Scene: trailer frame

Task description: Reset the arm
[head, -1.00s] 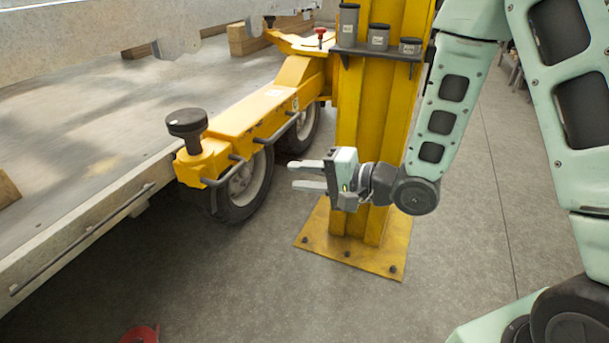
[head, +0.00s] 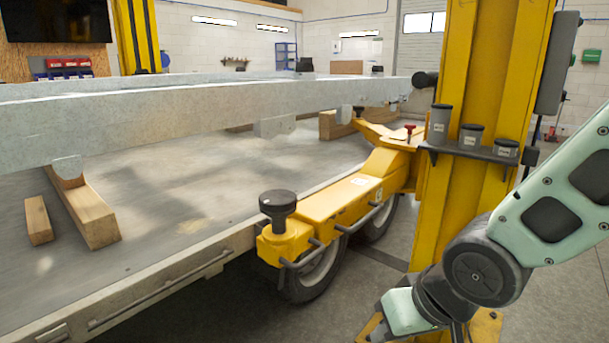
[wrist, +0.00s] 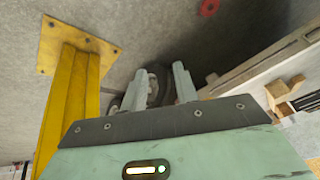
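My arm comes in from the right in the head view, with its elbow bent low in front of the yellow post (head: 450,170). Its wrist end runs down to the bottom edge, and the fingers are not visible there. In the wrist view my gripper (wrist: 160,72) shows two pale fingers standing apart. Nothing is held between them; a dark wheel (wrist: 155,85) shows in the background behind the gap. The yellow post also shows at the left of the wrist view (wrist: 72,105), with its base plate on the floor.
The post carries a small shelf (head: 470,154) with grey cups. A trailer deck (head: 200,205) with a grey beam (head: 200,115) and wood blocks (head: 85,210) fills the left. Grey floor is open at lower right.

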